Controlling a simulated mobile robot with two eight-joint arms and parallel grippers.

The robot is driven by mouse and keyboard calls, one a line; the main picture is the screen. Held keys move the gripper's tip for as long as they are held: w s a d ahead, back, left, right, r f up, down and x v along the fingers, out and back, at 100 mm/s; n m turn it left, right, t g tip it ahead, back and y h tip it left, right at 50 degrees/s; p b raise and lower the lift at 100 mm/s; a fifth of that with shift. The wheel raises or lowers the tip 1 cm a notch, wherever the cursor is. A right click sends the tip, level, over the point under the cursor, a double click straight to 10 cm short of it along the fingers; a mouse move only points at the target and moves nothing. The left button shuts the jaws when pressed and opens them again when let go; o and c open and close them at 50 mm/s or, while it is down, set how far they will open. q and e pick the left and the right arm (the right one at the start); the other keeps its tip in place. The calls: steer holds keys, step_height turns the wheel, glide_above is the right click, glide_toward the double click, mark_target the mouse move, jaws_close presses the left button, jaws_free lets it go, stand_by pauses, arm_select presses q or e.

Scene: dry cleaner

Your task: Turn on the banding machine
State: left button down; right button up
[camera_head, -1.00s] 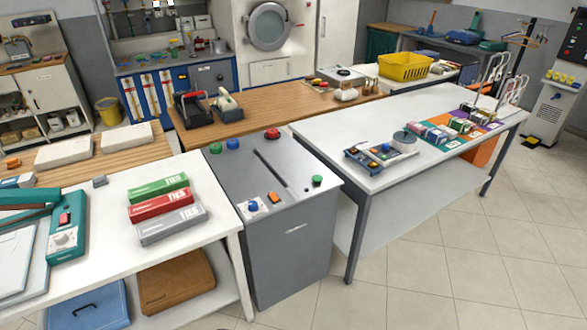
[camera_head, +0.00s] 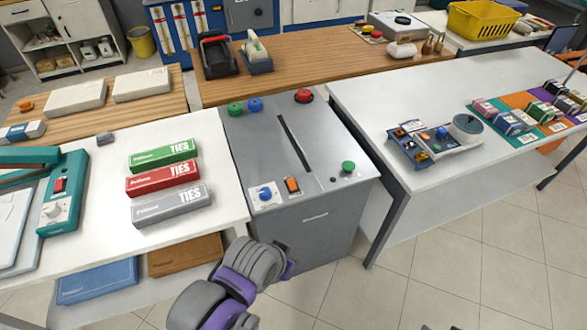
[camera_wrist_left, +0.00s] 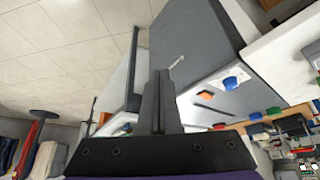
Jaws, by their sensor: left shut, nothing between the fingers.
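The banding machine (camera_head: 318,236) is a grey cabinet with a long dark slot in its top, standing between two white tables. Its front edge carries an orange rocker switch (camera_head: 292,186), a blue dial (camera_head: 265,194) on a white plate and a green button (camera_head: 348,167). A red button (camera_head: 304,96) sits at the back. The switch also shows in the left wrist view (camera_wrist_left: 207,95). My left gripper (camera_wrist_left: 161,76) is shut and empty, apart from the machine. In the head view my arm is low, in front of the machine, with no fingertips visible.
Green, red and grey ties boxes (camera_head: 163,180) lie on the left white table beside a teal device (camera_head: 64,192). A tool tray (camera_head: 437,139) lies on the right table.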

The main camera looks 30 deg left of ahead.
arm_select(q)
steer(key=shift+s, duration=0.1)
step_height(320, 180, up, 6)
steer(key=m+g+y+b, duration=0.2)
steer(key=m+g+b, duration=0.25)
steer(key=m, duration=0.35)
glide_above(288, 179)
steer(key=s+d, duration=0.2)
steer(key=shift+d+f+t, duration=0.1)
steer(key=shift+d+t, duration=0.1)
steer(key=shift+t, duration=0.05)
steer(key=shift+f, duration=0.1)
steer(key=x, duration=0.7)
steer(key=b+x, duration=0.1)
steer(key=x, duration=0.6)
steer(key=shift+d, duration=0.2)
